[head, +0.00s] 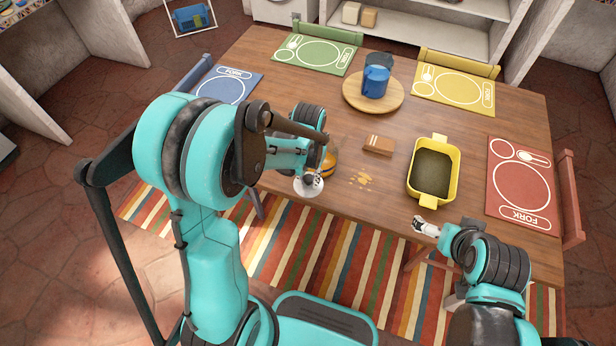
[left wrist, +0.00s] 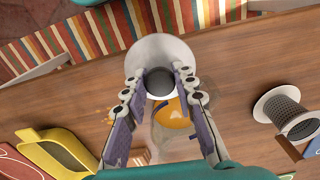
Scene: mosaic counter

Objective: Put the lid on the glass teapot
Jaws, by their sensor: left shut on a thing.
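My left gripper (head: 309,179) is shut on the dark round knob of a pale, round lid (head: 299,189). In the left wrist view, the knob is between the two fingers (left wrist: 159,82), and the lid's disc (left wrist: 162,50) spreads out beyond them. The glass teapot (head: 331,163) has amber contents and stands near the table's front edge, partly hidden by my left arm. In the left wrist view, the teapot (left wrist: 173,116) shows between the fingers, with the lid apart from its middle, toward the rug side. My right gripper (head: 426,227) is by the front edge, holding nothing visible.
A yellow tray (head: 412,184) and a small brown box (head: 378,145) stand right of the teapot, near yellow crumbs (head: 361,180). A blue jug (head: 375,82) stands on a round board (head: 352,96). A grey ribbed cylinder (left wrist: 290,116) with a pale rim shows in the left wrist view.

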